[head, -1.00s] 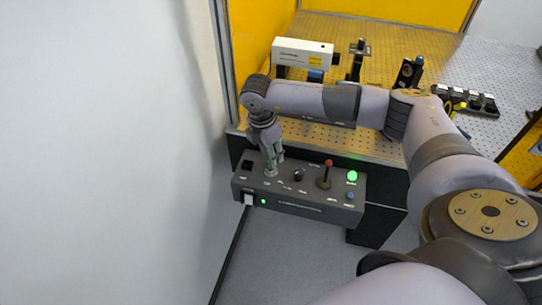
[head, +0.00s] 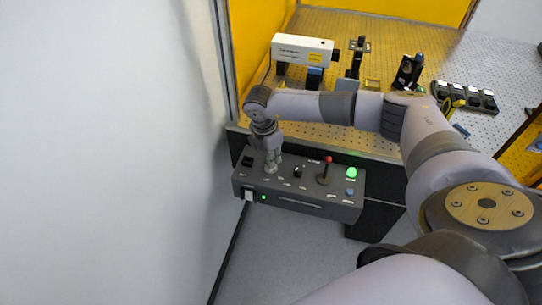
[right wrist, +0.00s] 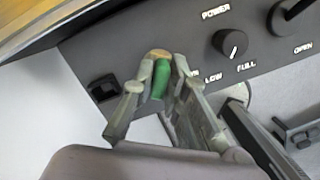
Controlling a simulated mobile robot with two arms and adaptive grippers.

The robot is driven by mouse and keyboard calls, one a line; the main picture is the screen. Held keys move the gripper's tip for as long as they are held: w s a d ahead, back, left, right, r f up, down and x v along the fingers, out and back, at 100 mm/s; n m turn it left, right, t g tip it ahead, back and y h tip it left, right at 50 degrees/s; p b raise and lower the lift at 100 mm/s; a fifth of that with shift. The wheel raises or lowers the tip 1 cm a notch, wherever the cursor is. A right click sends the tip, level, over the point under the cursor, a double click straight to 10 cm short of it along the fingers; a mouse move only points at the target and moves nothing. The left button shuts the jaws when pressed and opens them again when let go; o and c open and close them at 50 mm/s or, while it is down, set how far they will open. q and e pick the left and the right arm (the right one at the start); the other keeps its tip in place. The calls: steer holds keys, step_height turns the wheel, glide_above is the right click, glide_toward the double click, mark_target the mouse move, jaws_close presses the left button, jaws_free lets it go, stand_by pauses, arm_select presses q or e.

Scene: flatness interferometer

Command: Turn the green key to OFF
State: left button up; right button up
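The green key (right wrist: 160,80) stands in a round brass lock (right wrist: 157,54) on the dark control box (head: 318,208). My right gripper (right wrist: 163,72) has its two fingers on either side of the key, close against it, and looks shut on it. In the head view the right gripper (head: 270,170) points down onto the left part of the box and hides the key. The lock's labels are mostly covered by the fingers, so the key's setting cannot be read. My left gripper is not in view.
On the box are a black power knob (right wrist: 230,43), a red-topped lever (head: 327,165), a lit green lamp (head: 351,173) and a blue button (head: 350,191). A black switch (right wrist: 103,88) sits left of the key. A perforated optical table (head: 385,146) stands behind; a pale wall (head: 110,150) is left.

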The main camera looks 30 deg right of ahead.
jaws_close()
steer(key=shift+m, duration=1.3)
